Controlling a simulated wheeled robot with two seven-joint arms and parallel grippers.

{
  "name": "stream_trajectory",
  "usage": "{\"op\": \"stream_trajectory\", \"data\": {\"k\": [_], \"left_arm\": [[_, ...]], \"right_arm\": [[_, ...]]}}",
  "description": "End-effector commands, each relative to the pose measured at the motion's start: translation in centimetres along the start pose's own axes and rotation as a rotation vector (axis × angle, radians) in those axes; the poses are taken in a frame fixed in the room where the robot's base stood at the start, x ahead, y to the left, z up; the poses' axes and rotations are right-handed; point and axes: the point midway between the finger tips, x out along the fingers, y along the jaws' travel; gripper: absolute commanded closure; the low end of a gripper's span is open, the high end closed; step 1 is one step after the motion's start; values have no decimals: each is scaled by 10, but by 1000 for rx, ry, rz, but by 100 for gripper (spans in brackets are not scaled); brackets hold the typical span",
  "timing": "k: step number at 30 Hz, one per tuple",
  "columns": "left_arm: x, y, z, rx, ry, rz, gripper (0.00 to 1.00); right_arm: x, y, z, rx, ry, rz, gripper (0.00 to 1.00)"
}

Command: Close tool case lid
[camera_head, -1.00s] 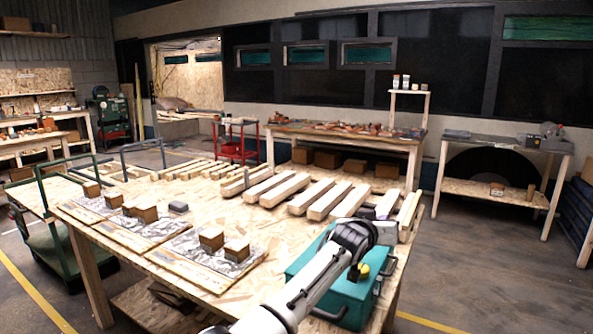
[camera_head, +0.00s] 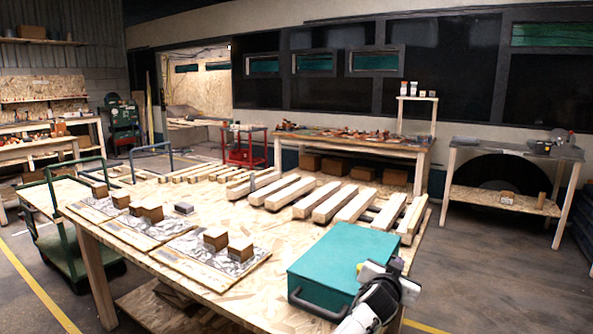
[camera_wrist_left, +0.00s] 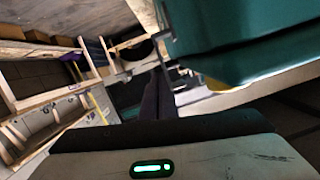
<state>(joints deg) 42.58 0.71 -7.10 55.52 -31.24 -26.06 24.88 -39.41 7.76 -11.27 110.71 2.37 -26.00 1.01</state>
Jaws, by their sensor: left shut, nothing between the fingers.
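The teal tool case (camera_head: 335,256) stands at the near right of the wooden table in the head view. Its lid lies flat on top and looks shut; any small gap at the front is too fine to tell. A dark handle (camera_head: 317,306) is on its front. My left gripper (camera_head: 374,272) is at the case's right front side, beside a yellow part, shut and empty. In the left wrist view the case (camera_wrist_left: 245,35) fills the upper right, with a yellow part (camera_wrist_left: 215,85) below it. The shut fingers (camera_wrist_left: 157,97) are left of it. My right gripper is out of view.
Wooden beams (camera_head: 325,198) lie behind the case. Wooden blocks (camera_head: 216,238) sit on foil-covered boards (camera_head: 205,262) to the left. The table (camera_head: 240,300) is bare just left of the case. Open floor lies to the right.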

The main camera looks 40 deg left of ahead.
Motion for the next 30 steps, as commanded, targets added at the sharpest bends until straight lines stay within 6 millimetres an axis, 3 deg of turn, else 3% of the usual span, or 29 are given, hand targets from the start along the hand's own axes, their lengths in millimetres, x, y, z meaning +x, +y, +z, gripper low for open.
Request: {"op": "stream_trajectory", "data": {"k": [18,23,27,30], "left_arm": [[0,3,10,1,-21,3,100],[-5,1,-10,1,-17,2,100],[-13,-2,-45,1,-5,1,100],[-26,-1,-36,2,-5,-1,100]], "right_arm": [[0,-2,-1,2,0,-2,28],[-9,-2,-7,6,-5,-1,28],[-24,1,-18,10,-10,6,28],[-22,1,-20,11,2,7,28]]}}
